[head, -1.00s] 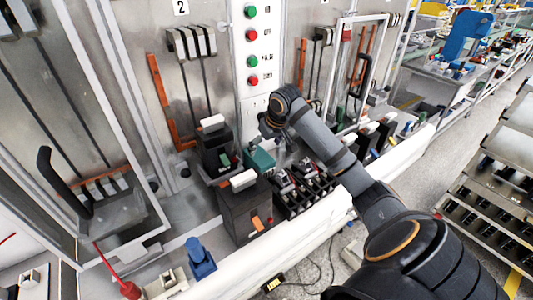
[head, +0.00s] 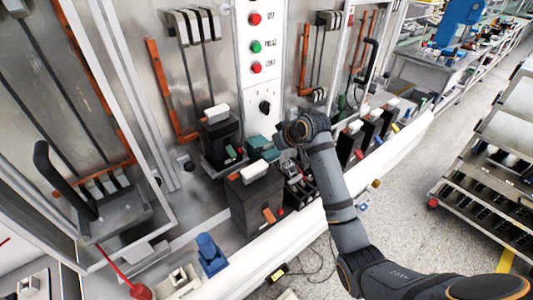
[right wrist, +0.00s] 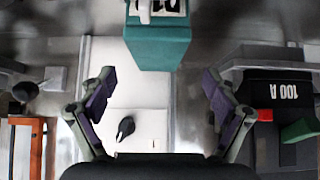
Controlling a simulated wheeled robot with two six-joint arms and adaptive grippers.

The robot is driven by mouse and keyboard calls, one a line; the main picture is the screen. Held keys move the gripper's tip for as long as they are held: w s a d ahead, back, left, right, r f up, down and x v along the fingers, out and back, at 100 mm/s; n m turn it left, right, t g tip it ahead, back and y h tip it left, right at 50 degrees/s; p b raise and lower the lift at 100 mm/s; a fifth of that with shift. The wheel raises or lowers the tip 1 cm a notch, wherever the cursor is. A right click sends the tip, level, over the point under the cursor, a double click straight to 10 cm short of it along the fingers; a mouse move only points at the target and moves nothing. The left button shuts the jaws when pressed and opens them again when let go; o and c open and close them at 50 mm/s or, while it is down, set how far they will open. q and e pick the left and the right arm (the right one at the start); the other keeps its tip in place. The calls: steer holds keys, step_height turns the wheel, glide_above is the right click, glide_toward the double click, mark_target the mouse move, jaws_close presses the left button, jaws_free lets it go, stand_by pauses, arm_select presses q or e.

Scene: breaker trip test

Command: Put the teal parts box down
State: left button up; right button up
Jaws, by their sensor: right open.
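The teal parts box (head: 264,149) is on the grey cabinet ledge, beside the black breakers and below the white control panel. In the right wrist view the teal box (right wrist: 158,46) is at the top centre, with white and black contents at its top edge. My right gripper (right wrist: 157,88) is open, with its two purple-padded fingers apart and clear of the box. In the head view the right gripper (head: 281,140) is next to the box, and the forearm hides part of the area. My left gripper is not in view.
A black breaker with a white top (head: 254,198) stands in front of the box, another (head: 218,138) to its left. A breaker marked 100 A (right wrist: 288,110) is on the right in the wrist view. A blue part (head: 211,255) lies on the front ledge.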

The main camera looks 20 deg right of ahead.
steer(key=shift+w+a+f, duration=0.2)
steer(key=shift+w+f, duration=0.15)
steer(key=shift+w, duration=0.05)
steer(key=shift+w+f, duration=0.1)
steer(key=shift+w+a+f+p, duration=0.1)
steer(key=shift+w+f+p, duration=0.2)
steer(key=shift+w+p, duration=0.2)
steer(key=p+x, duration=0.1)
steer(key=x, duration=0.2)
steer(key=shift+w+f, duration=0.25)
steer(key=shift+f, duration=0.05)
steer(key=shift+w+f, duration=0.1)
steer(key=shift+f, duration=0.05)
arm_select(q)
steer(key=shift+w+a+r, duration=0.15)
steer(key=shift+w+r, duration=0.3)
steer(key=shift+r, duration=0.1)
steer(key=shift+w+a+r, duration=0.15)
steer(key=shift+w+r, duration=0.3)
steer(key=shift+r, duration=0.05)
arm_select(e)
steer(key=shift+c, duration=0.2)
